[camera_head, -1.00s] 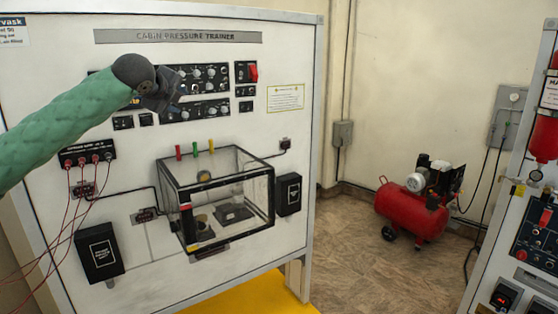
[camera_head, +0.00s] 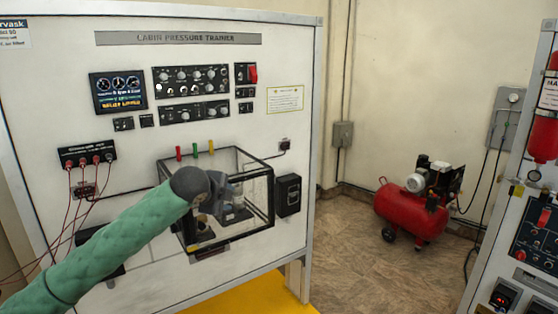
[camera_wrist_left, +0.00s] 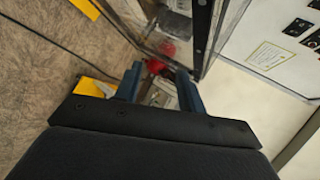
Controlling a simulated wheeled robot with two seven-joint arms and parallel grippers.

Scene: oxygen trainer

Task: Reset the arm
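My left arm, in a green sleeve, comes in from the lower left in the head view. My left gripper (camera_head: 226,188) is in front of the clear box on the cabin pressure trainer panel (camera_head: 300,130). In the left wrist view the two fingers (camera_wrist_left: 160,72) stand apart with nothing visibly held; a blurred red thing (camera_wrist_left: 155,66) shows beyond them. The clear box (camera_head: 262,205) is partly hidden behind the gripper and wrist. I cannot tell whether the gripper touches it. My right gripper is not in view.
Above the box are knob panels (camera_head: 190,80), a gauge display (camera_head: 118,92) and a red switch (camera_head: 253,73). Red cables (camera_head: 70,200) hang at the left. A red compressor (camera_head: 410,207) stands on the open floor to the right, and another panel (camera_head: 535,235) is at the far right.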

